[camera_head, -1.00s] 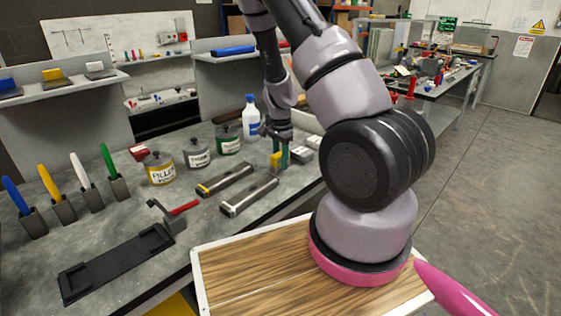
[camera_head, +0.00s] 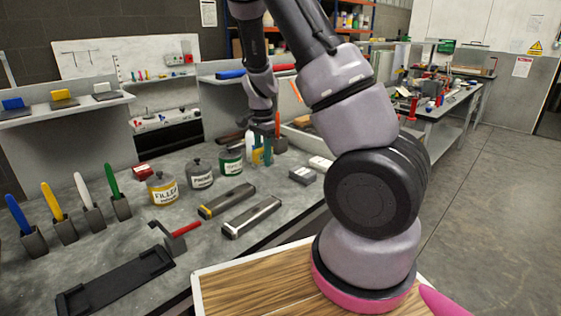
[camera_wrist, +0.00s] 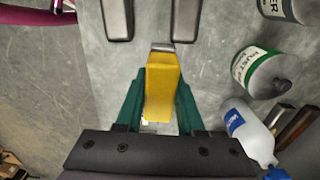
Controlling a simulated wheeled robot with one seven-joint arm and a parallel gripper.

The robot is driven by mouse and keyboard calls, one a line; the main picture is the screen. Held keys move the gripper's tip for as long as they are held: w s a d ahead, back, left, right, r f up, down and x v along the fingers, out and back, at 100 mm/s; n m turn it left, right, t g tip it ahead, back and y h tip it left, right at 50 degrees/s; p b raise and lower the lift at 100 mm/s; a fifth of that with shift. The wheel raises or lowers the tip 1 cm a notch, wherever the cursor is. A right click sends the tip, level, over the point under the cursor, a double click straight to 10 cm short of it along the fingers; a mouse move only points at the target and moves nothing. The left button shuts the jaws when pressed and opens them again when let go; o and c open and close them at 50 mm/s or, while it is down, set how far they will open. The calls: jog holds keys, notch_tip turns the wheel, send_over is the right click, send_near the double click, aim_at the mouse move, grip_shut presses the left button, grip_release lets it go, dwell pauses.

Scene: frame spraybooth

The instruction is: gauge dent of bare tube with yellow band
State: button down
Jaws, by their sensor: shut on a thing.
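The bare tube with a yellow band (camera_head: 227,200) lies on the grey bench, with the yellow at its near left end. A similar tube with a silver end (camera_head: 252,215) lies beside it. Two dark bars (camera_wrist: 117,18) show at the top of the wrist view; their bands are out of frame. My gripper (camera_head: 262,157), with green fingers, is behind and right of the tubes, apart from them. It is shut on a yellow block with a grey tip (camera_wrist: 161,88). The tip points toward the bars in the wrist view.
Jars labelled filler (camera_head: 162,190), primer (camera_head: 201,174) and a green-labelled one (camera_head: 231,161) stand behind the tubes. A white bottle (camera_wrist: 249,130) is close to my gripper. Several coloured-handled tools stand left.

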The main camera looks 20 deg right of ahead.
send_over(230, 194)
jog(key=d, duration=0.1)
jog(key=a, duration=0.1)
jog(key=shift+n, duration=0.4)
jog(key=shift+s+f, duration=0.1)
jog(key=shift+f, duration=3)
jog(key=shift+f, duration=0.6)
jog(key=shift+c, duration=2.2)
grip_release()
